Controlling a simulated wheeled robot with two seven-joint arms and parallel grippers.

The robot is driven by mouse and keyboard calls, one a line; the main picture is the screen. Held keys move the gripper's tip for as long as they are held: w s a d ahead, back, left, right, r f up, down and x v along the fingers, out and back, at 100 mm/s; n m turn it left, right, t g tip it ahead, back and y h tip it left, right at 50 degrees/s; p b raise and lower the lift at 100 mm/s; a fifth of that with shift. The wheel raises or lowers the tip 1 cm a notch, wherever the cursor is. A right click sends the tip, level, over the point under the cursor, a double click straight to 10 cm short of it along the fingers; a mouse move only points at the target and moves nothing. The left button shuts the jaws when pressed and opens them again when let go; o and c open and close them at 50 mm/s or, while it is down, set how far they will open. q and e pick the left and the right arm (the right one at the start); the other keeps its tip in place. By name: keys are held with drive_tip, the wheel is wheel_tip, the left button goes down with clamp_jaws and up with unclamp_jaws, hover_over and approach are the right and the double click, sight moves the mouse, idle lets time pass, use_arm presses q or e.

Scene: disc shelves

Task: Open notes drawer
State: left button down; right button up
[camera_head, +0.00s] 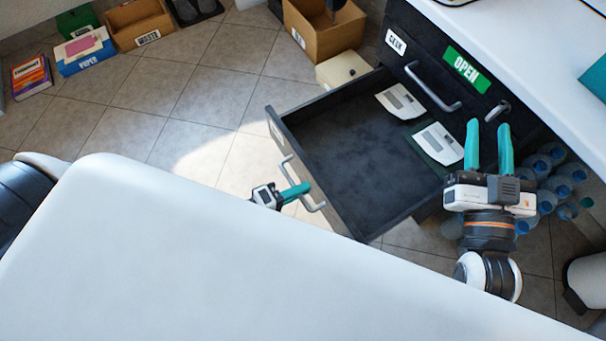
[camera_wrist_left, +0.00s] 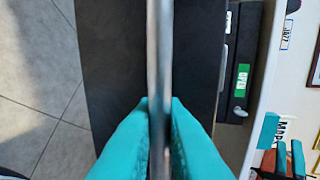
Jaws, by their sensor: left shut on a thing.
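The dark drawer (camera_head: 303,155) is pulled well out of the dark cabinet, and two white-and-grey items (camera_head: 400,101) lie inside at its far end. A white label on its front is too small to read. My left gripper (camera_head: 303,188) is shut on the drawer's metal handle (camera_head: 287,166). In the left wrist view, the handle bar (camera_wrist_left: 160,50) runs between the teal fingers (camera_wrist_left: 160,104). My right gripper (camera_head: 487,133) is open and empty, to the right of the drawer and in front of the cabinet.
The closed drawer above has a handle (camera_head: 432,88) and a green OPEN sign (camera_head: 467,69). Blue-capped bottles (camera_head: 556,180) stand below right. A white surface (camera_head: 200,260) fills the near side. Boxes (camera_head: 138,24) line the back, with bare floor tiles left of the drawer.

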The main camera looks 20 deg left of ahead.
use_arm(q)
drive_tip(key=shift+s, duration=0.1)
drive_tip(key=c, duration=1.6)
unclamp_jaws()
drive_tip(key=shift+o, duration=0.2)
